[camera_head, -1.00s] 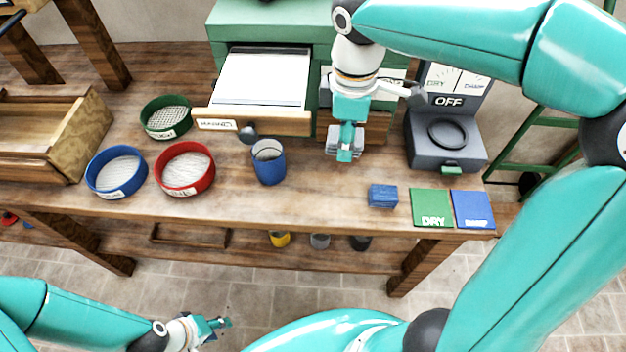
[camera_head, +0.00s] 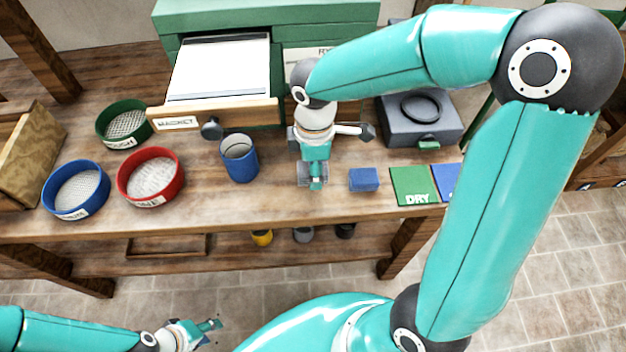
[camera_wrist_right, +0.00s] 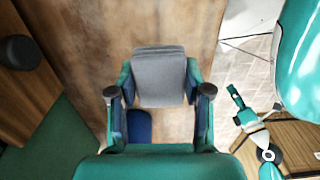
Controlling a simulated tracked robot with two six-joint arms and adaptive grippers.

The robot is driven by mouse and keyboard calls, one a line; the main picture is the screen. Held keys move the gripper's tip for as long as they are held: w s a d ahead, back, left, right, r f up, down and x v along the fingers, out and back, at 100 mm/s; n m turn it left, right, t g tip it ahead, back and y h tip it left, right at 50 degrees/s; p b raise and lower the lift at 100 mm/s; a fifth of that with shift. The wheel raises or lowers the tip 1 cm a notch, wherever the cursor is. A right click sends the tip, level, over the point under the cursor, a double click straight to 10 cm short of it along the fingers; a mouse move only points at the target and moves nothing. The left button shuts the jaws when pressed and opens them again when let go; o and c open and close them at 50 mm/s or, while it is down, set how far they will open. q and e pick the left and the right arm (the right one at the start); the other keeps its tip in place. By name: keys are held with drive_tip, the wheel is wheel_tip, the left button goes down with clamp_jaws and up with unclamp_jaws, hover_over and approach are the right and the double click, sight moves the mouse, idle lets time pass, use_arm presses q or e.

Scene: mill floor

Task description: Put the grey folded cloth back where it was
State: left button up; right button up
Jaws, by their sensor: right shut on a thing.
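My right gripper (camera_head: 314,184) is shut on the grey folded cloth (camera_head: 303,176), over the front part of the wooden bench (camera_head: 290,205). In the right wrist view the cloth (camera_wrist_right: 158,75) lies between both fingers. I cannot tell whether it touches the bench. A blue folded block (camera_head: 364,180), perhaps another cloth, lies just right of the gripper. Right of that lie a green mat (camera_head: 411,180) marked DRY and a blue mat (camera_head: 448,180), partly hidden by my right arm. My left gripper (camera_head: 212,328) is open and empty, low in front of the bench.
A blue cup (camera_head: 240,162) stands left of the right gripper. A red sieve (camera_head: 150,178), blue sieve (camera_head: 77,192) and green sieve (camera_head: 124,122) stand further left. A grey device (camera_head: 420,115) stands back right.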

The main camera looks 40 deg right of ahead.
drive_tip(key=shift+f+b, duration=0.3)
drive_tip(key=shift+f, duration=1.85)
drive_tip(key=shift+w+f, duration=0.1)
drive_tip(key=shift+f, duration=0.15)
drive_tip(key=o, duration=1.1)
drive_tip(key=shift+r, duration=0.1)
drive_tip(key=shift+r, duration=0.1)
drive_tip(key=shift+r, duration=0.2)
wheel_tip(320, 180, up, 12)
drive_tip(key=shift+f+p, duration=0.15)
drive_tip(key=shift+p, duration=0.65)
